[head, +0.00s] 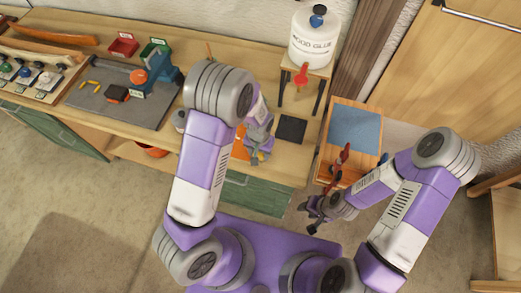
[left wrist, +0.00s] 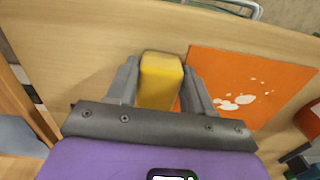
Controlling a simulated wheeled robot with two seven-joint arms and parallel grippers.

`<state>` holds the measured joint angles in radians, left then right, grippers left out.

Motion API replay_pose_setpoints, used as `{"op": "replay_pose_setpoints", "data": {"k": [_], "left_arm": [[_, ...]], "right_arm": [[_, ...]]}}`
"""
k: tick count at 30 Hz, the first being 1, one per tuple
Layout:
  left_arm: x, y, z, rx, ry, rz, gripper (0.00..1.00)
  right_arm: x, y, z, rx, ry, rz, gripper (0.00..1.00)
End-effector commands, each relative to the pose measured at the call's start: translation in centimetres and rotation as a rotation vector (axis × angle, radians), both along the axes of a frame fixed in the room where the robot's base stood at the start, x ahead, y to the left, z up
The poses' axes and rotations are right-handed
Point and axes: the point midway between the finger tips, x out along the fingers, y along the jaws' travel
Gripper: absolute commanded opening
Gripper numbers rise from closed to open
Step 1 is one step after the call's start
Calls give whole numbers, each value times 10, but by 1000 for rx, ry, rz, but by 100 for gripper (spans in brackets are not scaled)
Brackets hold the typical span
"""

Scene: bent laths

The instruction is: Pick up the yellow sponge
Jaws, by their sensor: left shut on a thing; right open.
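The yellow sponge (left wrist: 160,82) is a small block between the two grey fingers of my left gripper (left wrist: 160,88) in the left wrist view. The fingers are shut on its sides. It is just beside an orange sheet (left wrist: 245,85) with white spots; I cannot tell whether it still touches the wood. In the head view my left gripper (head: 258,156) is over the workbench's front edge, and my arm hides much of this spot. My right gripper (head: 311,222) is open and empty, low in front of the side table.
A dark square pad (head: 291,129) lies right of my left gripper. A white glue bottle (head: 316,38) stands on a small stand at the back. A blue sheet (head: 355,128) lies on the side table. A grey mat (head: 95,108) with tools lies on the left.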

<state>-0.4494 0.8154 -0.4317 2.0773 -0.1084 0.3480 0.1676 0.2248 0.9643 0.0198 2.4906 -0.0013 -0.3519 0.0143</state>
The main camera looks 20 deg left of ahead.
Motion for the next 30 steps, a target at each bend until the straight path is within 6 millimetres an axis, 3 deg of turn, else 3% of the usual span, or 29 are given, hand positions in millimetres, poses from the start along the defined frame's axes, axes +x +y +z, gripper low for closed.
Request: {"op": "replay_pose_setpoints", "data": {"k": [5, 18, 23, 30], "left_arm": [[1, 0, 8, -1, -2, 0, 18], [1, -1, 88, -1, -4, -1, 18], [0, 0, 99, 0, -1, -1, 18], [0, 0, 100, 0, 0, 0, 18]], "right_arm": [[0, 0, 1, 0, 0, 0, 43], [0, 0, 10, 0, 0, 0, 43], [0, 0, 11, 0, 0, 0, 43], [0, 0, 11, 0, 0, 0, 43]]}}
